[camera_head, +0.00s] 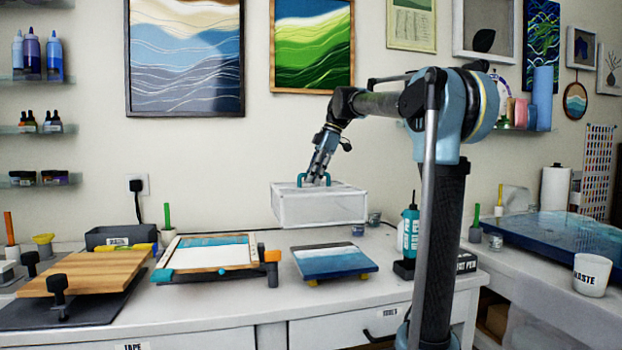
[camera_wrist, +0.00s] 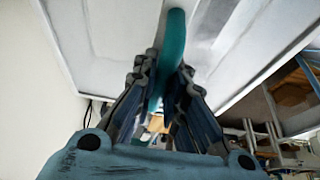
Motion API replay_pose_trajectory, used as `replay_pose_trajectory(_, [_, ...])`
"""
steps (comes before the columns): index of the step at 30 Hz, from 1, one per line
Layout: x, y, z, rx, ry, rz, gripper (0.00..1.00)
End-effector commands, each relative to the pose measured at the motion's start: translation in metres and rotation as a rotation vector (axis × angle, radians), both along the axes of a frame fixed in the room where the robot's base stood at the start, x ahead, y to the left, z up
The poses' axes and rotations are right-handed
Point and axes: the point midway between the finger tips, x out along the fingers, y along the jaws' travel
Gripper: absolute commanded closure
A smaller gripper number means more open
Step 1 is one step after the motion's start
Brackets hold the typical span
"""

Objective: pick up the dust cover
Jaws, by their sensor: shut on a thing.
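The dust cover (camera_head: 319,206) is a pale, translucent box with a teal handle (camera_head: 313,178) on its top. It hangs in the air above the blue and white resin panel (camera_head: 334,261), apart from it and slightly tilted. My gripper (camera_head: 318,181) is shut on the teal handle from above. In the wrist view my gripper (camera_wrist: 165,92) has its two fingers on either side of the handle (camera_wrist: 173,45), and the cover's top (camera_wrist: 100,40) fills much of the upper picture.
A framed teal and white piece (camera_head: 208,252) and a wooden board (camera_head: 90,272) stand to the left on the white workbench (camera_head: 215,312). A teal bottle (camera_head: 410,230) stands to the right. A waste cup (camera_head: 591,275) and a blue resin slab (camera_head: 550,232) sit on the right-hand bench.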

Motion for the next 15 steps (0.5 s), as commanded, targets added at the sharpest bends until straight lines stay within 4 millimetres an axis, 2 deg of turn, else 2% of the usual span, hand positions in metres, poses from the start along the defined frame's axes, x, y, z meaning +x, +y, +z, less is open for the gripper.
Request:
replay_pose_trajectory(1, [-0.012, -0.003, 0.000, 0.000, 0.000, 0.000, 1.00])
replay_pose_trajectory(6, [-0.043, -0.012, 0.000, 0.000, 0.000, 0.000, 1.00])
replay_pose_trajectory(15, [-0.079, -0.023, 0.000, 0.000, 0.000, 0.000, 1.00])
